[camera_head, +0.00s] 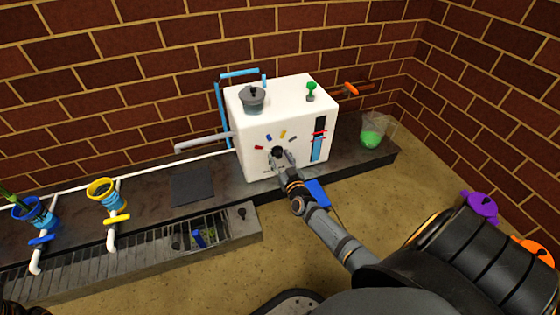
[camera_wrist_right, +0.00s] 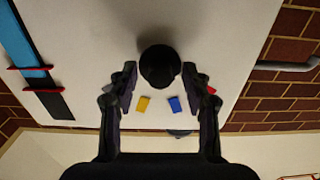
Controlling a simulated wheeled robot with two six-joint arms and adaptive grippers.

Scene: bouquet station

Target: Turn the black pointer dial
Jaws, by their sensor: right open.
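The black pointer dial (camera_head: 277,151) is on the front face of the white box (camera_head: 255,125), below an arc of small coloured marks. In the right wrist view the dial (camera_wrist_right: 159,66) is a dark round knob. My right gripper (camera_head: 281,158) is in front of it, with its open fingers on either side of the knob; I cannot tell whether they touch it. A yellow mark (camera_wrist_right: 143,104) and a blue mark (camera_wrist_right: 175,104) show between the fingers, and a red one is partly hidden by a finger. Which way the pointer faces is unclear. My left gripper is not in view.
A blue level gauge (camera_head: 317,148) with red markers is right of the dial. A grey pot-like lid (camera_head: 252,99) and a green knob (camera_head: 311,90) are on top of the box. A glass with green liquid (camera_head: 372,132) stands at right. Yellow (camera_head: 102,190) and blue funnels are at left.

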